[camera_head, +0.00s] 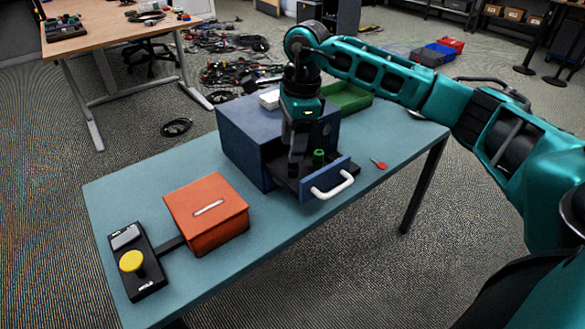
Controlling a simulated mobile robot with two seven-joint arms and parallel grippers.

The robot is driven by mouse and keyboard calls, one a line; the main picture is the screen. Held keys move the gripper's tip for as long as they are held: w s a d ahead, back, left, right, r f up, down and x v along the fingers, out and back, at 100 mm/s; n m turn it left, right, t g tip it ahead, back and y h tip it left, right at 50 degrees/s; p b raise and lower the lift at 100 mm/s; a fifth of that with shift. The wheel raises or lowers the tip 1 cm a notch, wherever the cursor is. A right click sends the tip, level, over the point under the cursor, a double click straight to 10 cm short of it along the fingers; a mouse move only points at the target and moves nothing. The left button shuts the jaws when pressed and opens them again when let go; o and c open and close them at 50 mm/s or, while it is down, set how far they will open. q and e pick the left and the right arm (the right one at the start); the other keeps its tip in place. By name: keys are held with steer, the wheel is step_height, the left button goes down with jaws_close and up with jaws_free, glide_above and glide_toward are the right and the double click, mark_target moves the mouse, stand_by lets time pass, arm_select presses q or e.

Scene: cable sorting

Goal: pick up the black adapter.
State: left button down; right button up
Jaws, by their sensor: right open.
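My right gripper (295,168) points down into the open drawer (327,180) of a dark blue cabinet (240,142). It is open, with its fingertips low over the dark drawer floor. I cannot clearly make out a black adapter; the drawer is dark and the gripper covers part of it. A small green cylindrical thing (318,157) stands in the drawer, just right of the gripper. The drawer front has a white handle (333,187). My left gripper is not in view.
A green tray (348,98) is behind the drawer. A small red-handled item (379,163) lies to the right.

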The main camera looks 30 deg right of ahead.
mark_target(293, 168)
step_height(293, 168, down, 5)
steer(key=shift+a+f+b, duration=0.1)
steer(key=shift+b, duration=0.2)
steer(key=shift+s, duration=0.1)
steer(key=shift+c, duration=0.4)
jaws_close()
